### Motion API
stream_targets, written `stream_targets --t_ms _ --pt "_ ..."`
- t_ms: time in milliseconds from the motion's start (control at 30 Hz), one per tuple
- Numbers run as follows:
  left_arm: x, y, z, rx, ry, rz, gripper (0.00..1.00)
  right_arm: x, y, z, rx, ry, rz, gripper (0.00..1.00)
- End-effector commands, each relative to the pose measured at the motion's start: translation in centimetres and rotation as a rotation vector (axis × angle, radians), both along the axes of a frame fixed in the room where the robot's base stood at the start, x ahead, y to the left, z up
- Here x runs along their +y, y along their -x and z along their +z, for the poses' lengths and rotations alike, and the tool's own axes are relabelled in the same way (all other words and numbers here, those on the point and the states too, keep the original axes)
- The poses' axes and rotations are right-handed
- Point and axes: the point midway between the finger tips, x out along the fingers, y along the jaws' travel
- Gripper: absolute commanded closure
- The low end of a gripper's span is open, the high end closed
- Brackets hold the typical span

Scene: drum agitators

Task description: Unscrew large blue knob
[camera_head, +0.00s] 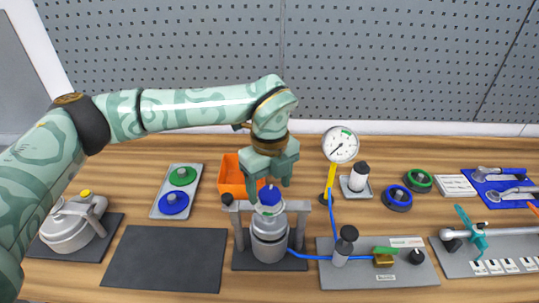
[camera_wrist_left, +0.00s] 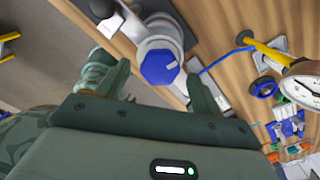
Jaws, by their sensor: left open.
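A blue faceted knob (camera_head: 269,196) sits on top of a grey metal vessel (camera_head: 269,240) in the middle of the table. In the left wrist view the knob (camera_wrist_left: 160,68) shows from above, its flat top facing the camera. My left gripper (camera_head: 270,180) points down just over the knob. It is open and empty, and in the wrist view its two fingers (camera_wrist_left: 155,78) stand to either side of the knob with gaps. The head view does not clearly show how far the fingertips reach down. My right gripper is not in view.
An orange bin (camera_head: 233,178) stands behind the vessel. A tray (camera_head: 158,210) with green and blue discs is left of it, above a bare dark mat (camera_head: 165,258). A pressure gauge (camera_head: 340,145) rises to the right. A blue hose (camera_head: 310,256) runs to a valve plate (camera_head: 405,275).

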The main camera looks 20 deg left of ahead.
Motion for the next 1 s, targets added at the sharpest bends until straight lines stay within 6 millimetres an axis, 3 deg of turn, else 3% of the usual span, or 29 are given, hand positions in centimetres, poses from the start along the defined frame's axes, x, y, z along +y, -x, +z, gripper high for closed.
stream_targets --t_ms 300,500,700,1000 --pt "0.0 -0.1 8.6 -0.005 0.000 0.001 0.33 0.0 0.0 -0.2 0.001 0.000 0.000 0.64" --pt "0.0 -0.1 12.7 -0.002 -0.001 0.000 0.33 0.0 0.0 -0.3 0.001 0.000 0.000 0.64" --pt "0.0 -0.1 14.3 0.002 -0.001 -0.002 0.33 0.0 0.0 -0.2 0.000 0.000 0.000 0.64" --pt "0.0 0.0 14.4 0.003 -0.001 -0.001 0.33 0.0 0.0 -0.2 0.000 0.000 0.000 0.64"
